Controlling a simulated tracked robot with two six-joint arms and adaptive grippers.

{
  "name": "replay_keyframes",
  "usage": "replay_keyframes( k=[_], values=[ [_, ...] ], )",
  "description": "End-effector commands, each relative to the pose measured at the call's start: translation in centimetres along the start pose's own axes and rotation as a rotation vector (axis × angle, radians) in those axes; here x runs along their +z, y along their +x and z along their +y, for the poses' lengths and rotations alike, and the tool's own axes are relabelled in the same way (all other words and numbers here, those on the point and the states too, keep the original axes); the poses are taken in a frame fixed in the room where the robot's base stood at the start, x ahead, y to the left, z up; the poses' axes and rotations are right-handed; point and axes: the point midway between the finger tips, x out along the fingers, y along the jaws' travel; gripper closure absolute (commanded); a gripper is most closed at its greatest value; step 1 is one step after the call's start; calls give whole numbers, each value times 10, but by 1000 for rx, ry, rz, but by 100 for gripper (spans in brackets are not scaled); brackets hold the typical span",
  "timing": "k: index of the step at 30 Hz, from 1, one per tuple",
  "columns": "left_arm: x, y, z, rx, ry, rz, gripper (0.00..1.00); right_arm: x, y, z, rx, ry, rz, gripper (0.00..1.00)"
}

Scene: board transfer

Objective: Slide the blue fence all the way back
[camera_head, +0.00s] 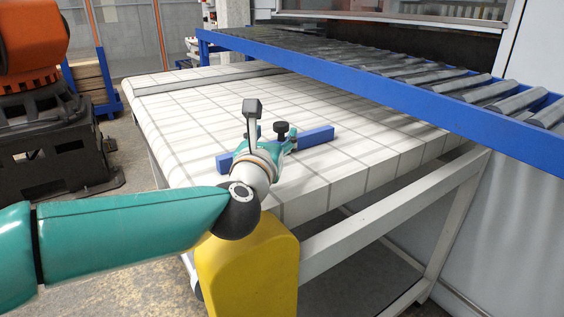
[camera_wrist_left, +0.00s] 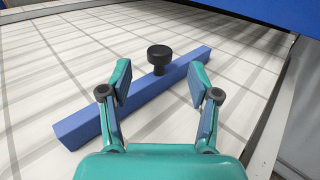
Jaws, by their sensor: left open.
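The blue fence (camera_head: 316,136) is a long blue bar lying on the white gridded table near its front edge, partly hidden behind my left gripper and wrist. A black knob (camera_head: 281,129) stands up from its middle. In the left wrist view the fence (camera_wrist_left: 80,124) runs diagonally across, with the knob (camera_wrist_left: 160,56) on top. My left gripper (camera_head: 284,142) is open at the fence. In the wrist view its fingers (camera_wrist_left: 158,88) are spread either side of the knob's line, with the knob beyond the tips. Whether they touch the fence is unclear. My right gripper is out of view.
The white gridded table (camera_head: 190,100) is clear behind the fence, up to a grey bar (camera_head: 208,80) at its far end. A blue-framed roller conveyor (camera_head: 400,95) borders the table's right side. An orange and black machine (camera_head: 45,120) stands at left.

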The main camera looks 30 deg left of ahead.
Motion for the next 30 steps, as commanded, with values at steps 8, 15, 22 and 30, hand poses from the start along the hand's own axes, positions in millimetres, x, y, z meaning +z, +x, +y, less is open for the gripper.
replay_keyframes(
  k=[8,15,22,30],
  values=[
    [-17,12,-1,0,1,1,38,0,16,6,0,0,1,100],
    [-16,48,0,1,1,1,38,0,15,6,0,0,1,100],
    [-16,72,-1,-1,0,1,38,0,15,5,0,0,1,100],
    [-16,76,-1,-2,0,0,38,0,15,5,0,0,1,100]
  ],
)
